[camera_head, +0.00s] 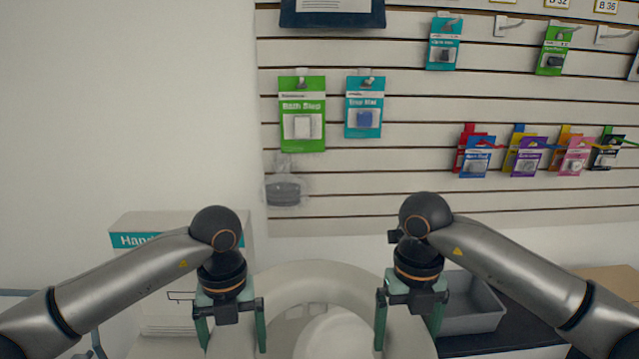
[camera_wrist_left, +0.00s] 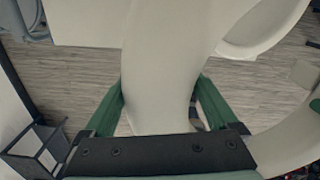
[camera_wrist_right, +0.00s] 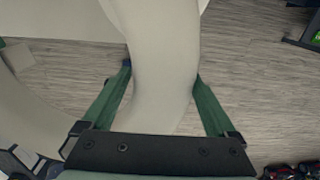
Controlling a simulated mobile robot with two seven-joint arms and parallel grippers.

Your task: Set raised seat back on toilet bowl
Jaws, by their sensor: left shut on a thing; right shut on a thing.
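The raised seat (camera_head: 315,274) is a thick white ring at the bottom centre of the head view. My left gripper (camera_head: 232,328) is shut on the left side of the ring, its green fingers on either side of the rim. The left wrist view shows the seat (camera_wrist_left: 165,75) between the fingers. My right gripper (camera_head: 409,325) is shut on the right side, and the right wrist view shows the seat (camera_wrist_right: 160,65) between those fingers. A rounded white form, apparently the toilet bowl (camera_head: 340,338), shows through the ring's opening. Contact between seat and bowl cannot be told.
A white box with a teal label (camera_head: 150,226) stands behind my left arm. A grey bin (camera_head: 474,310) sits on a dark surface (camera_head: 510,335) beside my right gripper. A slatted wall (camera_head: 400,180) with hanging packets is behind. Wood-look floor (camera_wrist_right: 240,70) shows below.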

